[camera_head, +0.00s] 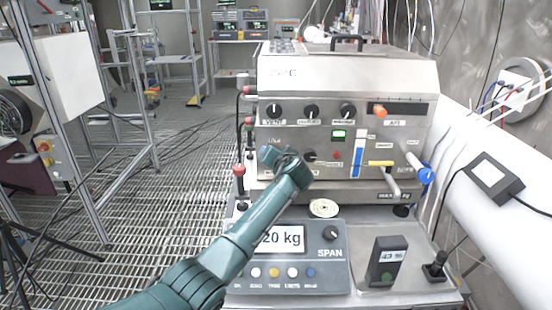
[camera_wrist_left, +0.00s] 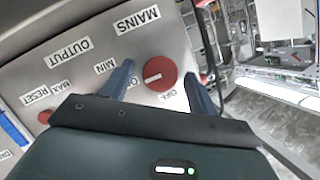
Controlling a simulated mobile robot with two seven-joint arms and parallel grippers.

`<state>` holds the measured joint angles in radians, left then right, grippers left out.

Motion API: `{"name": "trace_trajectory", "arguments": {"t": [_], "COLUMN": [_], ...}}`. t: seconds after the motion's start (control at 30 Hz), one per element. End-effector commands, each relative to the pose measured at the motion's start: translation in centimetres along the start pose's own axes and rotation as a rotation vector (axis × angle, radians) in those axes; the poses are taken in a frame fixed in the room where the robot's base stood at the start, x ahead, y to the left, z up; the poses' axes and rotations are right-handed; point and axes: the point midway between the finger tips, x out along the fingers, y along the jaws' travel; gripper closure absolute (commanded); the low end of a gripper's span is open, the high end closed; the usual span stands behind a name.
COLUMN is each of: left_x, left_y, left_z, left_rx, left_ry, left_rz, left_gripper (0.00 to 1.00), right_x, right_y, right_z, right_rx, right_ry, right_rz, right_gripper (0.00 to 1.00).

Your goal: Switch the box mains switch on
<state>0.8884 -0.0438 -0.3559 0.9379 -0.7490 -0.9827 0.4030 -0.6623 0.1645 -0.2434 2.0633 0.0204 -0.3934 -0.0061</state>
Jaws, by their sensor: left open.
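The steel control box (camera_head: 345,68) stands ahead, its front full of knobs and labels. The red round mains switch (camera_wrist_left: 160,74) shows in the left wrist view beside the MAINS label, with a short white mark on its face and an OFF label below it. Another label, at its lower left, is partly covered by a finger. My left gripper (camera_wrist_left: 159,69) is open, with one finger on each side of the switch; I cannot tell whether they touch it. In the head view my left gripper (camera_head: 283,158) hides the switch. My right gripper is not in view.
Near the arm are a red-ball lever (camera_head: 238,170), black knobs (camera_head: 311,111), a blue slider (camera_head: 358,156) and a blue-ended lever (camera_head: 425,176). Below are the scale display (camera_head: 280,240) and a small black device (camera_head: 387,262). Open grating floor (camera_head: 165,215) lies to the left.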

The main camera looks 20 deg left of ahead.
Motion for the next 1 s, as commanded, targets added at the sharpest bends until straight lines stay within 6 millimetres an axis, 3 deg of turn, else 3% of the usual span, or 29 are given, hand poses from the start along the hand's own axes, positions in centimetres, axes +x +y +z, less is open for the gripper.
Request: {"name": "trace_trajectory", "arguments": {"t": [0.37,1.0], "left_x": [-1.2,-12.1], "left_y": [0.1,0.1], "left_z": [0.0,0.1], "left_rx": [-0.003,-0.001], "left_ry": [0.001,0.0], "left_rz": [0.002,0.002], "left_gripper": [0.41,0.41], "right_x": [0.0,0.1], "right_y": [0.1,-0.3], "right_z": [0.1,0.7], "right_rx": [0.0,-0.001], "right_ry": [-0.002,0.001], "right_rz": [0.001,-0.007], "right_gripper": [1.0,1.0]}}
